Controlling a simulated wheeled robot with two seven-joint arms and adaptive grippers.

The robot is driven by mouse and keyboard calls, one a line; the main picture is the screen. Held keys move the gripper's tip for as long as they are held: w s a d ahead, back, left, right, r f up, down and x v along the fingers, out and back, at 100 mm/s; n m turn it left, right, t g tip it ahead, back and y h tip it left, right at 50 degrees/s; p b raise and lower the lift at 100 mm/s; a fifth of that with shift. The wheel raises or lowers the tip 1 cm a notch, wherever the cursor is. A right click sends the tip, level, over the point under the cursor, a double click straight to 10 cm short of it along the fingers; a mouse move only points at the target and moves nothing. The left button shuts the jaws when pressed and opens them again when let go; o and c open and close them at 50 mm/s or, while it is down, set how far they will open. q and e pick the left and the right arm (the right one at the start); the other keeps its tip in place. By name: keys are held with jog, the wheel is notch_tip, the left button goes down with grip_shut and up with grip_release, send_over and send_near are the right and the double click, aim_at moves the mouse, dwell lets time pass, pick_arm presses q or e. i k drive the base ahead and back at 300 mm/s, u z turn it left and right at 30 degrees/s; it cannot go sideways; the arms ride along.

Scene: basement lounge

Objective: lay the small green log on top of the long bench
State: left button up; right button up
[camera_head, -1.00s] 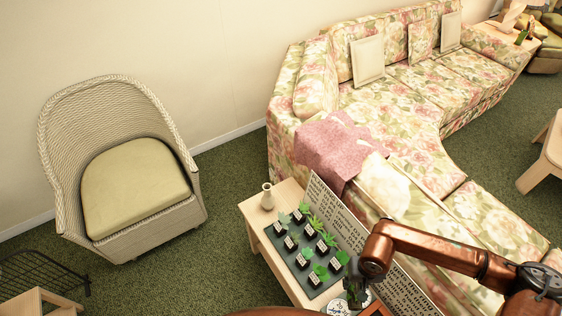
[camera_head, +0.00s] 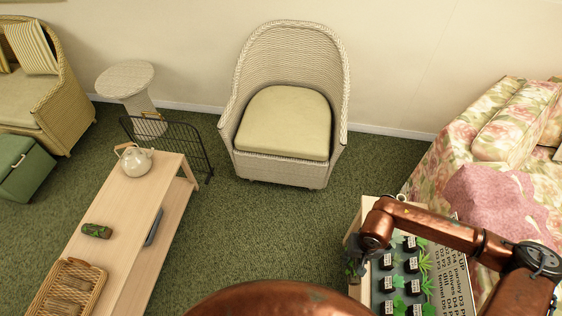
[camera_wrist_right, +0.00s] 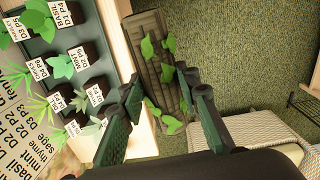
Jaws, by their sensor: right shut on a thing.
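My right gripper (camera_head: 355,266) hangs beside the left edge of the plant table, partly hidden by my arm in the head view. In the right wrist view its two dark green fingers (camera_wrist_right: 163,112) are shut on a brown, bark-like log with green leaves (camera_wrist_right: 152,50), the small green log. The held log is above the carpet, close to the table's edge. The long bench (camera_head: 168,222) is a low pale wooden piece at the left, well apart from the gripper. My left gripper is not in view.
On the bench stand a pale teapot (camera_head: 135,161), another mossy log (camera_head: 97,231) and a wicker basket (camera_head: 72,290). A dark wire rack (camera_head: 180,140) is behind it. A wicker armchair (camera_head: 285,125) stands at the back. Green carpet (camera_head: 255,225) lies clear between bench and plant table (camera_head: 354,222).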

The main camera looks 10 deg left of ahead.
aim_at(114, 205)
jog(key=u, duration=2.7)
jog(key=i, duration=1.65)
